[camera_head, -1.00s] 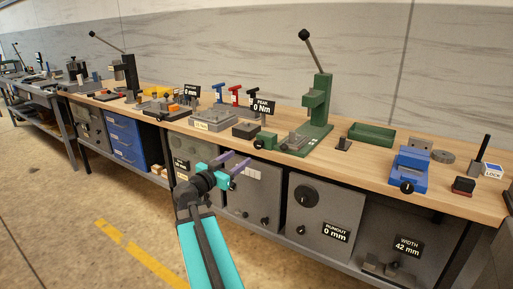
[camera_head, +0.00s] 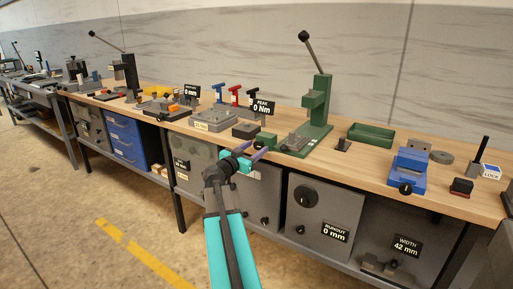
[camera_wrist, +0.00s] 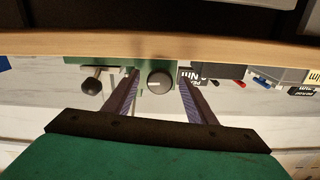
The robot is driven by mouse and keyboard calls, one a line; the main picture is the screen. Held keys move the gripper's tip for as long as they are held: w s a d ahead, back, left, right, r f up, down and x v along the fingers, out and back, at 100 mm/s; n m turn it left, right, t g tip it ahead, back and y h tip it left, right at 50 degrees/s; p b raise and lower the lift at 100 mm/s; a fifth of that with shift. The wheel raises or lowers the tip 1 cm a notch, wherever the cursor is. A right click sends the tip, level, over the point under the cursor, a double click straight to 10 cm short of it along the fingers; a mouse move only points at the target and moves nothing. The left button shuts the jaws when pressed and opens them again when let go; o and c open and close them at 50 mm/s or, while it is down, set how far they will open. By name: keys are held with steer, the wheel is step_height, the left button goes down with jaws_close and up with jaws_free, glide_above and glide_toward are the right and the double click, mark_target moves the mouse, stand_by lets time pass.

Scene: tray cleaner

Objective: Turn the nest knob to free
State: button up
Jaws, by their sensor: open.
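A round grey knob (camera_wrist: 158,83) sits on the front of a green block in the wrist view, between my two fingers. The green block (camera_head: 266,140) stands at the bench front edge in the head view, beside the green press (camera_head: 318,105); its knob cannot be made out there. My gripper (camera_head: 256,149) is open and empty, just in front of the bench edge near the block. In the wrist view my fingers (camera_wrist: 158,76) point at the block, one on each side of the knob. I cannot tell how far short of it they are.
The wooden bench (camera_head: 350,165) runs across the view. A dark block (camera_head: 245,130) and the PEAK sign (camera_head: 263,107) stand near the green block. A black ball-ended lever (camera_wrist: 91,86) shows beside the knob in the wrist view. The floor in front is clear.

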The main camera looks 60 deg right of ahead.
steer(key=shift+d, duration=0.4)
